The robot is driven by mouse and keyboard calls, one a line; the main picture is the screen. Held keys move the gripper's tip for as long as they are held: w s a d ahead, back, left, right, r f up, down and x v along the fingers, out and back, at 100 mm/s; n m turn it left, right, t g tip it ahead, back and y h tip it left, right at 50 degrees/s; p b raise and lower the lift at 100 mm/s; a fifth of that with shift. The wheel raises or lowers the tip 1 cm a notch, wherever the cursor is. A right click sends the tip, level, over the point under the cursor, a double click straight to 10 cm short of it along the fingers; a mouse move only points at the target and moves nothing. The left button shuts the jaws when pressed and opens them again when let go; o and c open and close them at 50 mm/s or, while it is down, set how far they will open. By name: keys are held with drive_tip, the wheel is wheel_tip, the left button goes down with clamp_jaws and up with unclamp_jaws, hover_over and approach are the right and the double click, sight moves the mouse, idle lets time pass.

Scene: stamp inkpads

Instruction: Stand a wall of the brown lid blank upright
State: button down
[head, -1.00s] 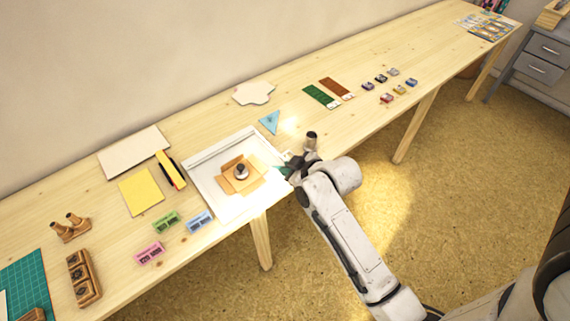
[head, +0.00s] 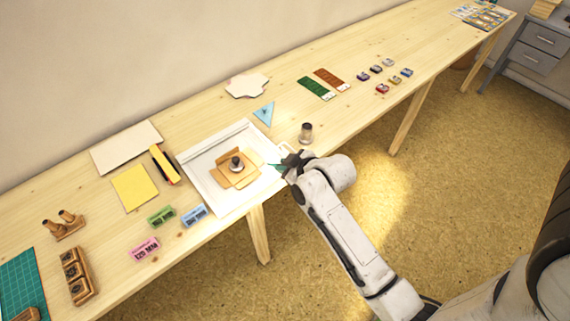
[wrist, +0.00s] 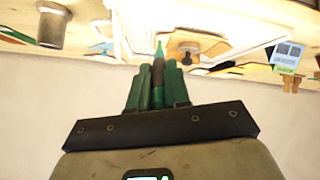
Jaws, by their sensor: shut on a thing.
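The brown lid blank (head: 246,180) lies on a white board (head: 212,197), its flaps spread around a middle panel. A dark-topped round weight (head: 236,162) stands on that panel. I cannot tell whether any wall is tilted up. My gripper (head: 284,165) is just right of the blank, apart from it in the head view. It is shut on a thin teal-tipped tool (wrist: 158,52), whose tip points toward the blank.
A metal cylinder (head: 305,133) stands right of the board, close behind my gripper. A blue triangle (head: 264,112) lies behind. Pink (head: 144,248), green (head: 161,215) and blue (head: 194,215) pads lie front left. A yellow sheet (head: 134,188) is at left.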

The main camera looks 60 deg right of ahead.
sight(272, 165)
drive_tip(key=shift+w+r+b+x, duration=0.15)
drive_tip(key=shift+b+x, duration=0.3)
drive_tip(key=shift+x, duration=0.6)
drive_tip(key=shift+w+r+b+x, duration=0.15)
drive_tip(key=shift+b+x, duration=0.35)
drive_tip(key=shift+x, duration=0.5)
drive_tip(key=shift+w+r+b+x, duration=0.1)
drive_tip(key=shift+b+x, duration=0.35)
drive_tip(key=shift+x, duration=0.6)
drive_tip(key=shift+r+p, duration=0.65)
drive_tip(key=shift+p, duration=0.3)
drive_tip(key=shift+a+r+p, duration=0.3)
drive_tip(key=shift+p, duration=0.25)
drive_tip(key=shift+w+a+r+p, duration=0.15)
drive_tip(key=shift+a+p, duration=0.2)
drive_tip(key=shift+a, duration=0.05)
drive_tip(key=shift+w+a, duration=0.1)
drive_tip(key=shift+a, duration=0.25)
